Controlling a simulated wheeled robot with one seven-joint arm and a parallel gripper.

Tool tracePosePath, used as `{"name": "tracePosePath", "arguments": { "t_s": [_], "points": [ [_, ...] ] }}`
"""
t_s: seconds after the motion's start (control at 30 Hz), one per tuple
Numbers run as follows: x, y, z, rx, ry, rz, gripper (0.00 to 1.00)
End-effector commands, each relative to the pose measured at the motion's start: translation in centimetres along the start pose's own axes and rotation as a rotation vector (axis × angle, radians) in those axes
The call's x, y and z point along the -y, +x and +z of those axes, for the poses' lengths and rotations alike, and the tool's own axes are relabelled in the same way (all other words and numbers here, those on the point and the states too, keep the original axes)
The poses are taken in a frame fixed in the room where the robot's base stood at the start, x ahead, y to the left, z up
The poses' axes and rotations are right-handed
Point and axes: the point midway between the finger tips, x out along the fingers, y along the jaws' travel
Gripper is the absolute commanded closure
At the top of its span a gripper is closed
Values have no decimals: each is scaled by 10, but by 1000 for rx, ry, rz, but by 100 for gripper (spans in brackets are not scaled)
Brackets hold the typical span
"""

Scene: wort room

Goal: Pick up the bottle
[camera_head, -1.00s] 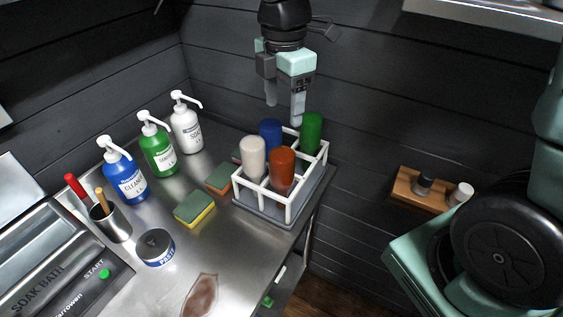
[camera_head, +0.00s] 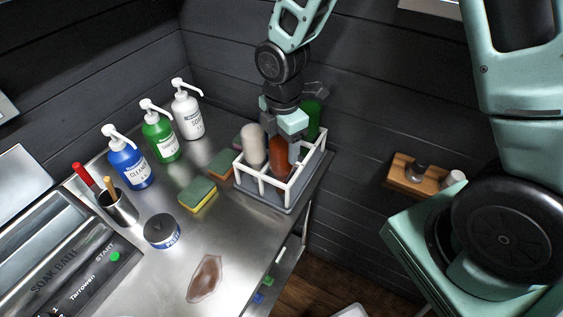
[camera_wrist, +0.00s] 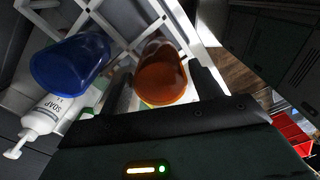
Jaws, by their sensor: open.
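An orange-brown bottle (camera_head: 278,158) stands in a white rack (camera_head: 277,193) with a grey base. My gripper (camera_head: 284,142) is open and lowered over the rack, at the orange bottle. In the wrist view the orange bottle (camera_wrist: 162,72) sits between my two dark fingers (camera_wrist: 160,92). I cannot tell whether they touch it. A blue bottle (camera_wrist: 70,62) stands beside it, left in the wrist view; my gripper hides it in the head view. A pale bottle (camera_head: 253,147) and a green bottle (camera_head: 311,117) stand in other cells.
Blue (camera_head: 128,166), green (camera_head: 160,138) and white (camera_head: 187,114) pump bottles stand along the wall. Sponges (camera_head: 197,196), a paste tin (camera_head: 162,231) and a tool cup (camera_head: 118,207) lie left of the rack. A stain (camera_head: 205,278) marks the steel bench. A dark wall rises behind.

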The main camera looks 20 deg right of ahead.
Motion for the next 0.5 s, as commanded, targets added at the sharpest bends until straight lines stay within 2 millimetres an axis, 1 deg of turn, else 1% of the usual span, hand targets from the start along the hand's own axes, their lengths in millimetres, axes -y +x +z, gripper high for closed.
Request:
{"name": "tracePosePath", "arguments": {
  "t_s": [0.2, 0.3, 0.5],
  "points": [
    [1, 25, -2, 0, 0, -5, 36],
    [0, 34, -1, 0, 0, -3, 36],
    [0, 38, -1, 0, 1, -1, 36]
  ]
}}
